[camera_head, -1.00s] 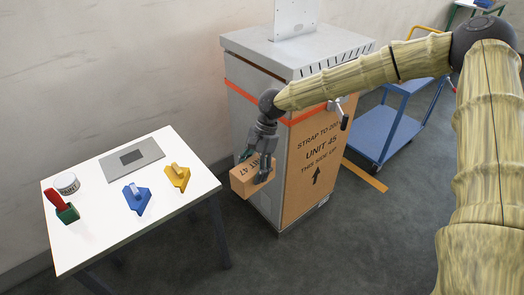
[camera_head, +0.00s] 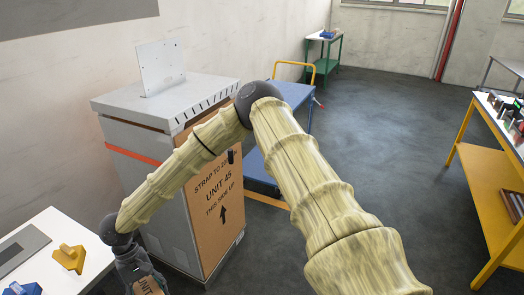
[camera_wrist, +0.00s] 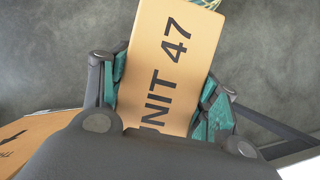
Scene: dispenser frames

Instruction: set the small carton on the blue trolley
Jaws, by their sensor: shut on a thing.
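The small carton (camera_wrist: 168,62), orange-brown and marked "UNIT 47", is held between the teal finger pads of my gripper (camera_wrist: 165,90) in the wrist view. In the head view the carton (camera_head: 148,286) shows only partly at the bottom edge, under my gripper (camera_head: 138,274). My gripper is shut on it, in front of the grey cabinet and right of the white table. The blue trolley (camera_head: 290,92) stands behind the cabinet, with a yellow handle; my arm hides part of it.
A tall grey cabinet (camera_head: 125,118) with a large "UNIT 45" cardboard panel (camera_head: 215,226) stands between my gripper and the trolley. A white table (camera_head: 60,226) is at left. A yellow-framed bench (camera_head: 486,190) is at right. The floor (camera_head: 385,125) between is open.

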